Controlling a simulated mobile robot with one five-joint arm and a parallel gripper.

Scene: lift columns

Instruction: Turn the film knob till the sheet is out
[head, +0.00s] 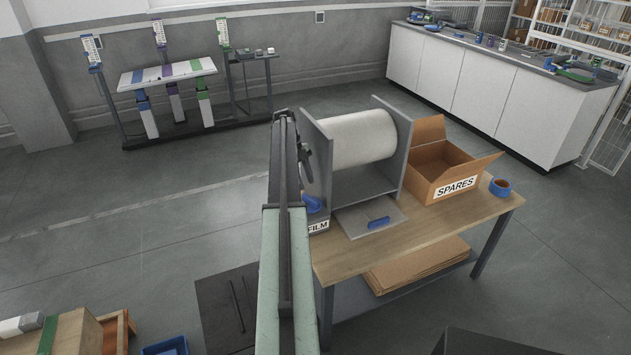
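The film dispenser stands on the wooden table, with a white film roll (362,138) between two upright grey side plates (316,150). A flat grey plate (352,222) lies at its front with a blue piece (378,222) on it; its surface looks bare. A blue part (313,205) shows low at the dispenser's left, above the FILM label (318,227); I cannot tell whether it is the knob. My arm reaches up along the dispenser's left side. My gripper (305,162) seems to be the dark shape by the left side plate; its fingers and any contact are unclear.
An open cardboard SPARES box (452,168) stands right of the dispenser, with a blue tape roll (500,188) beside it on the table (350,255). Flattened cardboard (415,265) lies on the shelf below.

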